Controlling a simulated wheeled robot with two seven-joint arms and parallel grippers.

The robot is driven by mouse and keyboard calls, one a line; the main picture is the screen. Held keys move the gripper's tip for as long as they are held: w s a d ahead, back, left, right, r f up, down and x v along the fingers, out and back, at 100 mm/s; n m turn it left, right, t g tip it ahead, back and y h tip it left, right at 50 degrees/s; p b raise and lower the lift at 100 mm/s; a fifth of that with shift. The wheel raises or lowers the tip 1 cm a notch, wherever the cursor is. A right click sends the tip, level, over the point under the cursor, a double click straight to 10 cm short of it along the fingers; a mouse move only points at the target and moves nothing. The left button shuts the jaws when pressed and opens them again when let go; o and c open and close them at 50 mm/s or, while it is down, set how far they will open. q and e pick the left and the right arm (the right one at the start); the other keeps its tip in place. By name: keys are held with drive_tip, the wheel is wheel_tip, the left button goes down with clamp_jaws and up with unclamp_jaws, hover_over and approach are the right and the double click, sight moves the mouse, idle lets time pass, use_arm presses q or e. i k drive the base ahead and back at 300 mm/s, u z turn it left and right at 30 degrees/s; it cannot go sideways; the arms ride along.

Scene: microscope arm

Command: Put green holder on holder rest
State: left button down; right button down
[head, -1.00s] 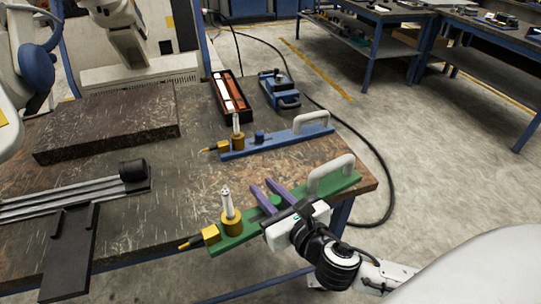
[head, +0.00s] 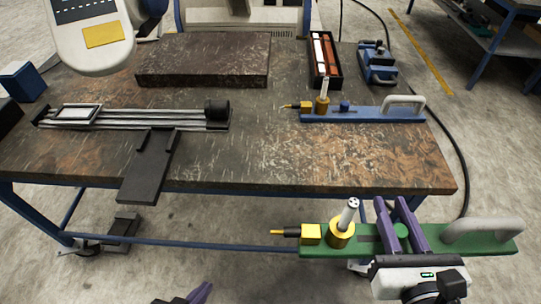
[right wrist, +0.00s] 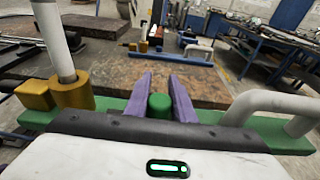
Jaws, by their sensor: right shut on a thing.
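The green holder (head: 490,246) is a long green bar with a grey handle, a yellow-collared white post and a yellow block. My right gripper (head: 391,203) is shut on its green knob, which shows between the purple fingers in the right wrist view (right wrist: 160,105). The holder is level, in the air in front of the table's front right edge. A black plate with two raised tabs (head: 148,172), which may be the holder rest, lies at the table's front left by silver rails. My left gripper (head: 190,297) barely shows at the bottom edge; its opening is unclear.
A blue holder (head: 365,114) lies on the table (head: 290,150) at the right. Behind it are a black tray (head: 338,75) and a blue device (head: 378,62). A dark slab (head: 203,60) lies at the back. The table's front middle is clear.

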sight(143, 180)
drive_tip(key=z, duration=2.8)
drive_tip(key=k, duration=3)
drive_tip(key=u, duration=2)
drive_tip(key=i, duration=1)
